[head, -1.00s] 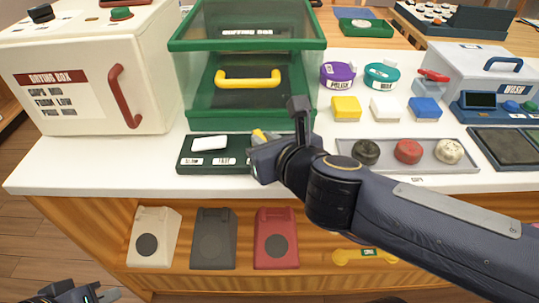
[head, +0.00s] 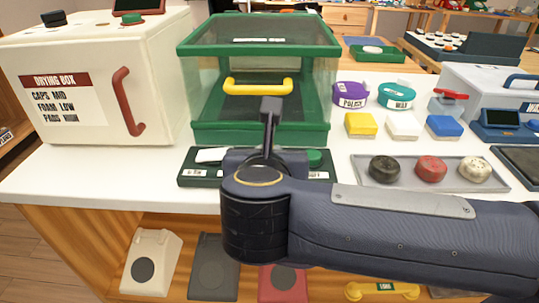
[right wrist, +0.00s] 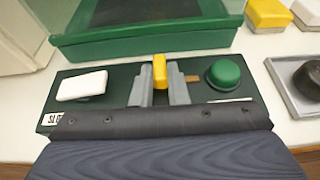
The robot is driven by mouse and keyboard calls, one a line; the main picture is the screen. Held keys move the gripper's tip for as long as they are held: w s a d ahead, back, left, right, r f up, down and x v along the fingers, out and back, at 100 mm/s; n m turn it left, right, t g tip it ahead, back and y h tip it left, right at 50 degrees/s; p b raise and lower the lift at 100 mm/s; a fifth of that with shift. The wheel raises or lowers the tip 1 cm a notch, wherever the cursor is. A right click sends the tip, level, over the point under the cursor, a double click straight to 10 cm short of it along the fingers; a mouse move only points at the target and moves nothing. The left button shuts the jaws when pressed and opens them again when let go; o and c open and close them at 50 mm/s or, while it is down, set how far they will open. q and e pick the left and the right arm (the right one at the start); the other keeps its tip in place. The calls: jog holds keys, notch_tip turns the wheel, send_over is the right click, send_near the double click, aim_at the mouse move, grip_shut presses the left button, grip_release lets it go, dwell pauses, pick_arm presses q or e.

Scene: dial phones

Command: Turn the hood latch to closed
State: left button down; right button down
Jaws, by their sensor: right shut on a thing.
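The yellow hood latch (right wrist: 160,70) stands up from the dark green panel (right wrist: 118,86) in front of the hood. My right gripper (right wrist: 160,86) is shut on it, with one grey finger on each side. In the head view my right wrist covers the latch and the fingers. The green-framed clear hood (head: 262,133) stands just behind the panel and has a yellow handle (head: 258,87) on its front. A white switch (right wrist: 82,86) is left of the latch and a green button (right wrist: 223,73) is right of it. My left gripper is out of view.
A white drying box (head: 95,80) with a red handle stands left of the hood. A grey tray (head: 455,183) with several round pads lies to the right. Coloured blocks and two labelled tins stand behind the tray. Several phones sit on the shelf below.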

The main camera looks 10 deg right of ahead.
jog(key=c, duration=1.4)
grip_release()
jog(key=shift+w, duration=0.1)
jog(key=shift+c, duration=0.2)
jog(key=p+v, duration=0.1)
jog(key=v, duration=0.5)
jog(key=shift+s+a+r+p, duration=0.1)
jog(key=shift+s+r+p, duration=0.15)
jog(key=shift+p, duration=0.15)
jog(key=shift+s+a+r, duration=0.1)
jog(key=shift+s+a, duration=0.05)
jog(key=shift+s, duration=0.45)
